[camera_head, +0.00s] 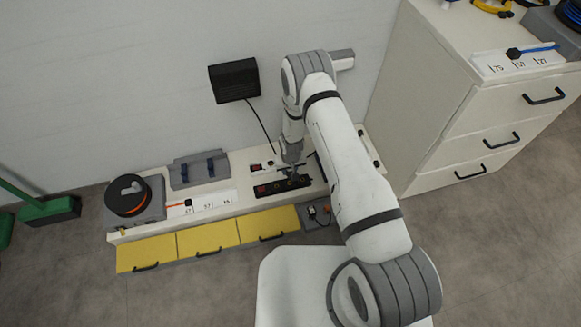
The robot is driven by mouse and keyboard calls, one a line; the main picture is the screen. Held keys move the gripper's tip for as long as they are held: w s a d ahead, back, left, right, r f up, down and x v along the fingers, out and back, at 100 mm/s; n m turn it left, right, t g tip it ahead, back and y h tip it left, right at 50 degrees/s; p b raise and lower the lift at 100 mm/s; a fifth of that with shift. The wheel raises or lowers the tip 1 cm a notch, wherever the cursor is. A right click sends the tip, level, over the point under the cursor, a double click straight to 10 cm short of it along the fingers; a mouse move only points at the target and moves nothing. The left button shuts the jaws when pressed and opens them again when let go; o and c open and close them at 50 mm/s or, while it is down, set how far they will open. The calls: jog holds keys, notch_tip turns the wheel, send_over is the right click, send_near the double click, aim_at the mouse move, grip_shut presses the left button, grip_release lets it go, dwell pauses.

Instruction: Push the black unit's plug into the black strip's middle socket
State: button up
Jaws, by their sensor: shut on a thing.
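The black unit (234,81) hangs on the white wall, left of my arm. Its black cord (262,121) runs down to the bench and passes out of sight beside my gripper. My gripper (292,174) points down just over the strip's middle-to-right part and is shut on the plug, which is small and mostly hidden by the fingers. I cannot tell whether the plug touches a socket.
A black and orange reel (127,196), a grey rack (198,170) and a numbered white board (212,204) stand to the left. Yellow drawer fronts (208,238) line the bench. A white cabinet (470,120) stands right.

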aim_at(290, 176)
jog(key=shift+f+b, duration=1.55)
jog(key=shift+f, duration=1.15)
jog(key=shift+b, duration=0.35)
jog(key=shift+f+b, duration=0.7)
jog(key=shift+b, duration=0.25)
dwell(0.7)
jog(key=shift+o, duration=0.2)
jog(key=o, duration=1.1)
jog(key=shift+r, duration=0.1)
jog(key=r+p, duration=0.1)
jog(key=r, duration=0.1)
jog(key=r+p, duration=0.1)
jog(key=r, duration=0.2)
jog(key=s+r, duration=0.1)
jog(key=r, duration=0.1)
jog(key=shift+d+r+p, duration=0.2)
jog(key=shift+r+p, duration=0.15)
jog(key=shift+p, duration=0.05)
